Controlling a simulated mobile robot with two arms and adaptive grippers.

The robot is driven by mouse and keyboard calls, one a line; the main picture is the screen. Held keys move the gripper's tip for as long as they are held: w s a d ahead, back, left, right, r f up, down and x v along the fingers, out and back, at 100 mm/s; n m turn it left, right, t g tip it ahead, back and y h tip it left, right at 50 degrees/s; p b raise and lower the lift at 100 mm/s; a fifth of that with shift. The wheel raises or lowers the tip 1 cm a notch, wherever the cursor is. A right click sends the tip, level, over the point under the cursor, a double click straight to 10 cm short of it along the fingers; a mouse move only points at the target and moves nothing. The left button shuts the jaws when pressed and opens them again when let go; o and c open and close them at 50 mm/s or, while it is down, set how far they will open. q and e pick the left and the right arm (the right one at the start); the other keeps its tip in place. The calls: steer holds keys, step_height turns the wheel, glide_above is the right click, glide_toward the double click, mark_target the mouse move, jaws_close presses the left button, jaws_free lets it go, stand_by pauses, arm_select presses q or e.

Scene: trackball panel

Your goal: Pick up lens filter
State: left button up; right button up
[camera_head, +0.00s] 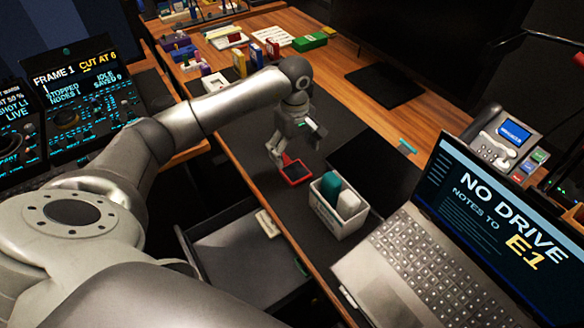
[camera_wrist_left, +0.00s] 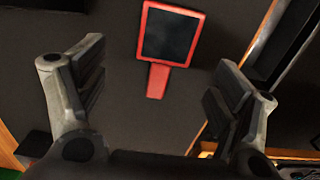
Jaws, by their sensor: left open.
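The lens filter (camera_head: 294,172) is a dark square in a red frame with a short red tab. It lies on the dark desk mat (camera_head: 336,112), left of the white box. My left gripper (camera_head: 289,150) is above it, pointing down. In the left wrist view the filter (camera_wrist_left: 172,40) is beyond the fingertips near the top centre, its tab pointing toward the gripper. The left gripper (camera_wrist_left: 160,88) is open, its fingers wide apart with nothing between them. My right gripper is in neither view.
A white box (camera_head: 338,222) with a teal and a white item stands right of the filter. An open laptop (camera_head: 410,262) is at the lower right. An open drawer (camera_head: 245,262) is below the desk edge. A phone (camera_head: 500,140) stands at the far right.

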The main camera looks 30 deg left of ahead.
mark_target(292, 167)
arm_select(q)
steer(key=f, duration=0.3)
steer(key=f+p, duration=0.1)
steer(key=shift+s+a+f, duration=0.2)
steer(key=shift+s+f, duration=0.1)
steer(key=shift+f, duration=0.4)
steer(key=shift+c, duration=0.4)
steer(key=c, duration=1)
steer(key=shift+c, duration=0.2)
steer(key=shift+r, duration=0.15)
